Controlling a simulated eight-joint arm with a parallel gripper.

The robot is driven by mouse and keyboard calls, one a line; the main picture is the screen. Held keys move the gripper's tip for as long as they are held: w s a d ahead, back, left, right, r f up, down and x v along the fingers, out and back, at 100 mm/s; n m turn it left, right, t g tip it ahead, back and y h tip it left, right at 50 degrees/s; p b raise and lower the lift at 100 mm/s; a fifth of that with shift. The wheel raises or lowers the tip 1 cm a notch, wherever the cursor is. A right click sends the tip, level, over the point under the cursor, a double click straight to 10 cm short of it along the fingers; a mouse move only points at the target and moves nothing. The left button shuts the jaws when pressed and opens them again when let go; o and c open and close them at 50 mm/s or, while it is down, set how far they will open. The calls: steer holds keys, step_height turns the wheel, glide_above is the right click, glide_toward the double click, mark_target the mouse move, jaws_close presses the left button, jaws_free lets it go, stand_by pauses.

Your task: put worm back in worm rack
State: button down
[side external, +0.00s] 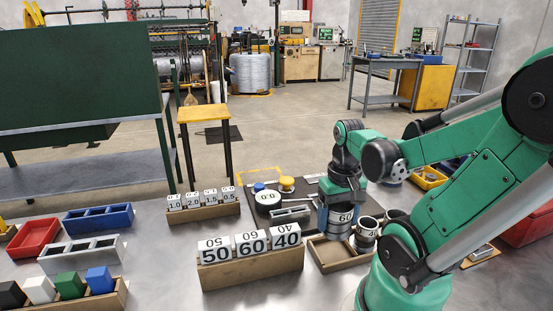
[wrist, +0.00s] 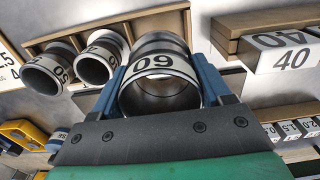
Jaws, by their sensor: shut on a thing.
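My gripper (side external: 342,203) is shut on a dark hollow cylindrical worm (side external: 341,226) with a white band marked 60. In the wrist view the blue fingers (wrist: 165,85) lie on both sides of this worm (wrist: 165,62). The worm is upright in the side view, over the wooden worm rack (side external: 328,262). I cannot tell whether it touches the rack. The rack also shows in the wrist view (wrist: 60,38), partly hidden behind the worm. Two other banded worms, one (wrist: 52,72) and another (wrist: 98,58), stand in the rack; they are partly hidden in the side view.
A wooden holder with blocks marked 50, 60 and 40 (side external: 250,273) stands left of the rack.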

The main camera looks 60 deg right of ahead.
mark_target(333, 253)
steer(key=shift+f, duration=2.9)
jaws_free()
steer(key=shift+r, duration=2.85)
